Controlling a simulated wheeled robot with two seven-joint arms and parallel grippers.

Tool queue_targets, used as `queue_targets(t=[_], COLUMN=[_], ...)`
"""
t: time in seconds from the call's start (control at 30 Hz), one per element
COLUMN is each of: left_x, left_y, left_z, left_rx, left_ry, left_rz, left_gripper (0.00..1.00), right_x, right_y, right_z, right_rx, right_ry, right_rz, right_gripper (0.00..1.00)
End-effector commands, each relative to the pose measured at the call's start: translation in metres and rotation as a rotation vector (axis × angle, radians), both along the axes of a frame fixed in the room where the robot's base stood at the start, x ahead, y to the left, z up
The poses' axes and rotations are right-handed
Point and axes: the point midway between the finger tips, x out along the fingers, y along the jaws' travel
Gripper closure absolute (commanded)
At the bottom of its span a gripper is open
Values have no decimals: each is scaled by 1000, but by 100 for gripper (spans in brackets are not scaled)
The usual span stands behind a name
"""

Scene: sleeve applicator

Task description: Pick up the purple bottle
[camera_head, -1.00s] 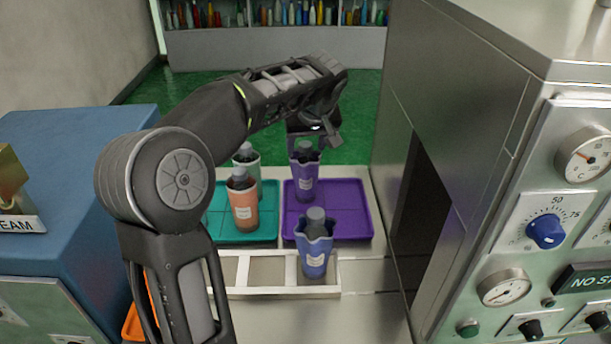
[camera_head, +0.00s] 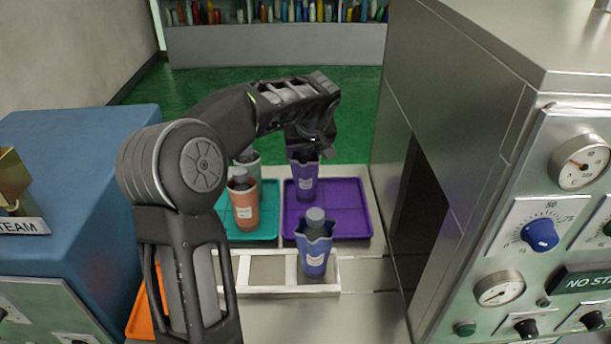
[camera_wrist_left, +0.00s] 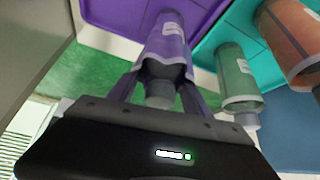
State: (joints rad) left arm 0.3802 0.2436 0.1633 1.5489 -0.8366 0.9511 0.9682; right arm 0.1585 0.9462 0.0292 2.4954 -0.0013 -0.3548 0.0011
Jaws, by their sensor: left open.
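A purple bottle (camera_head: 304,186) with a white label stands upright on the purple tray (camera_head: 352,208). My left gripper (camera_head: 308,152) is directly above it, at its top, and hides its cap in the head view. In the left wrist view, the purple bottle (camera_wrist_left: 168,40) has its dark grey cap between the open fingers of my left gripper (camera_wrist_left: 160,84), one on each side. I cannot tell whether the fingers touch it. A second, bluer purple bottle (camera_head: 314,258) stands in the right slot of the white rack (camera_head: 270,291). My right gripper is not in view.
An orange bottle (camera_head: 244,208) and a green bottle (camera_head: 250,158) stand at the teal tray (camera_head: 268,222), left of the purple tray. A metal machine (camera_head: 470,110) closes the right side. A blue machine (camera_head: 75,180) stands at the left.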

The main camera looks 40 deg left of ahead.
Motion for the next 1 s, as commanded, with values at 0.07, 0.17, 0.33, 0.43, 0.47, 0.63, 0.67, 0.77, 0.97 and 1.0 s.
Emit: queue_targets(t=[0.07,0.17,0.33,0.43,0.47,0.63,0.67,0.77,0.97,1.0], left_x=[0,0,0,0,0,0,0,0,0,0], left_y=[0,0,0,0,0,0,0,0,0,0], left_z=[0,0,0,0,0,0,0,0,-1,-1], left_rx=[0,0,0,0,0,0,-1,-1,-1,-1], left_ry=[0,0,0,0,0,0,1,1,2,2], left_rz=[0,0,0,0,0,0,0,0,0,0], left_gripper=[43,43,57,65,67,81,84,92,100,100], right_x=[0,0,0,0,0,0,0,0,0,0], right_y=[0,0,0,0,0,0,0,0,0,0], right_z=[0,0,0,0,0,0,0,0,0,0], right_rx=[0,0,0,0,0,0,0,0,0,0], right_ry=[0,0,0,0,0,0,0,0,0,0], right_rz=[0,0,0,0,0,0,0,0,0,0], right_gripper=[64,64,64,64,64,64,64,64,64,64])
